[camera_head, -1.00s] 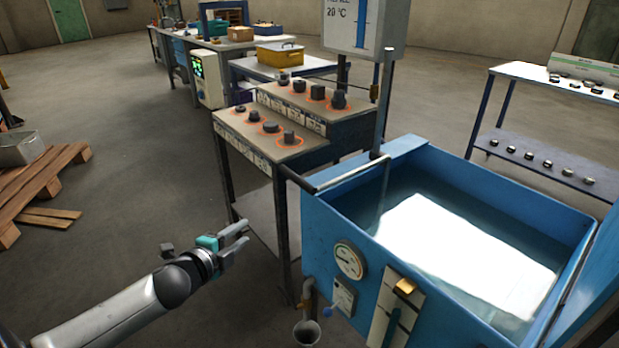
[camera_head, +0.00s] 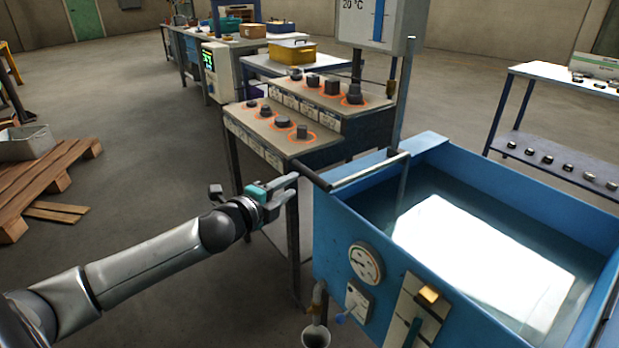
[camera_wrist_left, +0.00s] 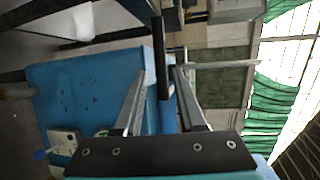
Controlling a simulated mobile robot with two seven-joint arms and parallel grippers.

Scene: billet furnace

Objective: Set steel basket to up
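The steel basket itself cannot be made out in the blue water tank (camera_head: 335,235), where bright glare covers much of the water. A grey bar with a black handle grip (camera_head: 312,176) reaches over the tank's left rim and joins a thin rod (camera_head: 403,185) that goes down into the water. My left gripper (camera_head: 288,188) is just left of the black grip, outside the tank. In the left wrist view, its two fingers (camera_wrist_left: 163,92) are apart, with the black grip (camera_wrist_left: 160,55) between and beyond their tips. Contact cannot be told. My right gripper is out of view.
A stepped bench (camera_head: 275,150) with dark metal parts in orange rings stands directly behind my left gripper. A gauge (camera_head: 366,263) and a drain pipe (camera_head: 318,300) are on the tank's front. Wooden pallets (camera_head: 45,185) lie at left; the floor between is clear.

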